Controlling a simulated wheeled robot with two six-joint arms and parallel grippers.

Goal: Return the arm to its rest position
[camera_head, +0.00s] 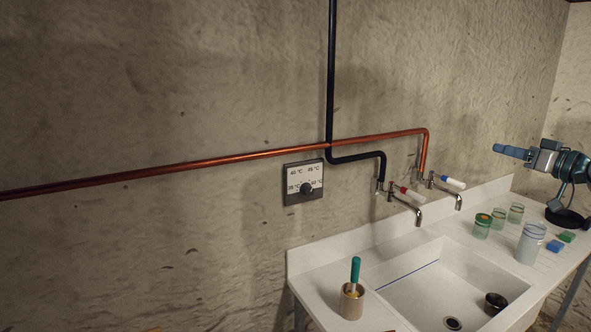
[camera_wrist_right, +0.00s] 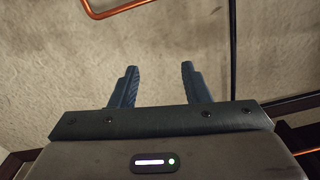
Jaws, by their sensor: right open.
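My right gripper (camera_head: 512,152) is at the right side of the head view, raised above the far end of the white counter. In the right wrist view my right gripper (camera_wrist_right: 158,82) shows two blue fingers standing well apart, with nothing between them. It is open and empty. Behind the fingers is the stone wall (camera_wrist_right: 60,70). My left gripper is in neither view.
The counter (camera_head: 330,285) has a sink (camera_head: 420,290) with a dark round object (camera_head: 495,302) in it. Several glass jars (camera_head: 530,242) and two sponges (camera_head: 555,246) stand below my right arm. Taps (camera_head: 410,205) and a copper pipe (camera_head: 200,165) line the wall.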

